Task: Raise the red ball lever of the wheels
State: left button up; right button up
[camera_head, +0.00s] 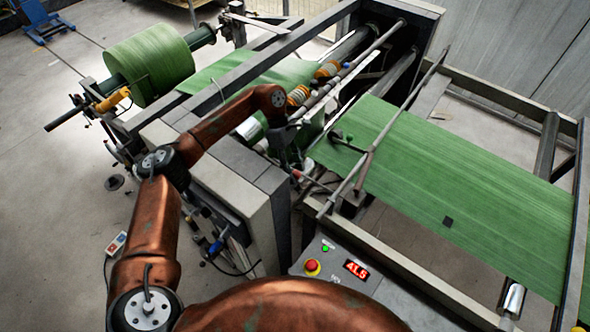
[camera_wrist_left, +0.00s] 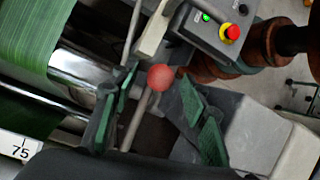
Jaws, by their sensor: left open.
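The lever's red ball (camera_wrist_left: 161,77) shows clearly in the left wrist view, on a thin grey rod that runs down from it. In the head view a small red spot (camera_head: 297,173), likely the same ball, shows just below my left gripper (camera_head: 296,162). In the wrist view my left gripper's two green-padded fingers stand apart, one on each side of the ball. Gaps show between the ball and both pads, so the gripper is open and empty. The wheels (camera_head: 298,95) are orange-banded and sit on a shaft beyond my gripper. My right gripper is not in view.
A green web (camera_head: 440,180) runs over the frame at right, and a green roll (camera_head: 150,62) stands at upper left. A control box with a red stop button (camera_head: 312,267) and a lit display (camera_head: 356,268) stands in front. Metal rods and a grey housing (camera_head: 225,160) crowd the gripper.

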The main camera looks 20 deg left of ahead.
pick_arm(q)
jog(key=shift+c, duration=0.5)
grip_shut()
